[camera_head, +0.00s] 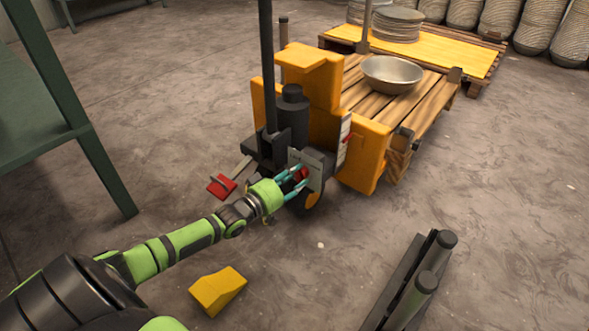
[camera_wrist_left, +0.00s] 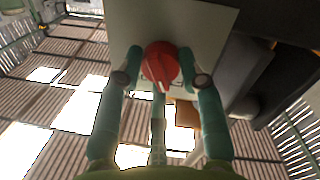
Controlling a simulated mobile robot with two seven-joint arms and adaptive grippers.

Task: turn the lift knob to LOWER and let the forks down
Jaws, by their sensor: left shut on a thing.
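The red lift knob (camera_wrist_left: 160,65) sits on a pale plate (camera_wrist_left: 203,28) in the left wrist view. My left gripper (camera_head: 297,177) reaches the plate on the yellow pallet truck (camera_head: 308,75), and its teal fingers are shut on the knob, one on each side. In the head view the knob (camera_head: 300,174) is partly hidden by the fingers. The plate's markings are mostly covered, so the knob's setting cannot be read. A wooden pallet (camera_head: 420,107) with a metal bowl (camera_head: 391,73) on it stands at the truck's fork end. The forks are hidden under it. My right gripper is not in view.
A red pedal (camera_head: 222,186) sticks out left of the truck. A yellow wedge (camera_head: 217,290) lies on the floor near my arm. A dark rack with posts (camera_head: 410,291) is at lower right. A green frame (camera_head: 60,95) stands at left.

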